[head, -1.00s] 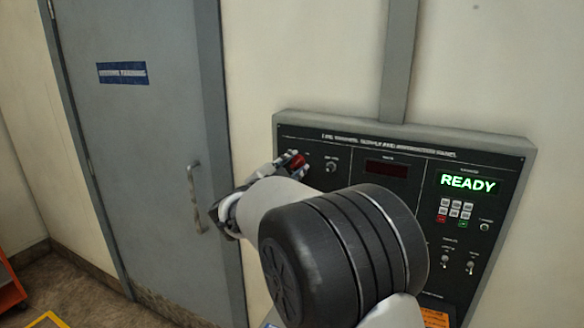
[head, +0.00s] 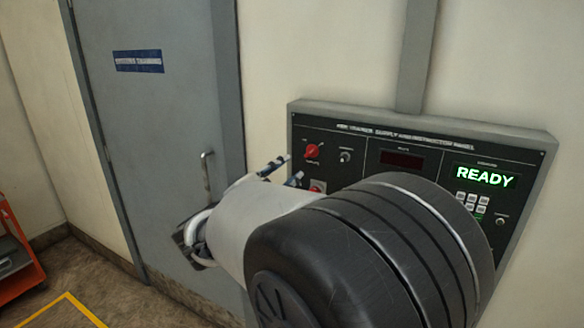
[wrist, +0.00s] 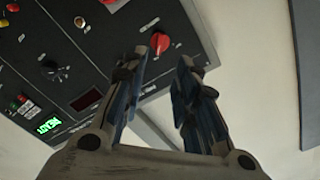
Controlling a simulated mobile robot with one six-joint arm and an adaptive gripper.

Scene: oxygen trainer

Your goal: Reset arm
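The dark control panel (head: 415,140) is on the wall, with a green READY display (head: 485,176). A red rotary knob (head: 312,151) is at its upper left; it also shows in the wrist view (wrist: 160,42), just beyond one fingertip and apart from it. My gripper (head: 285,170) is left of the panel in the head view, its fingers pointing toward the panel. In the wrist view my gripper (wrist: 165,65) has its two fingers apart with nothing between them. My arm hides the lower left of the panel in the head view.
A grey door (head: 150,110) with a handle (head: 206,170) stands left of the panel. An orange cart (head: 20,255) is at the far left. A yellow line (head: 70,298) marks the floor. The wall above the panel is bare apart from a vertical grey conduit (head: 416,60).

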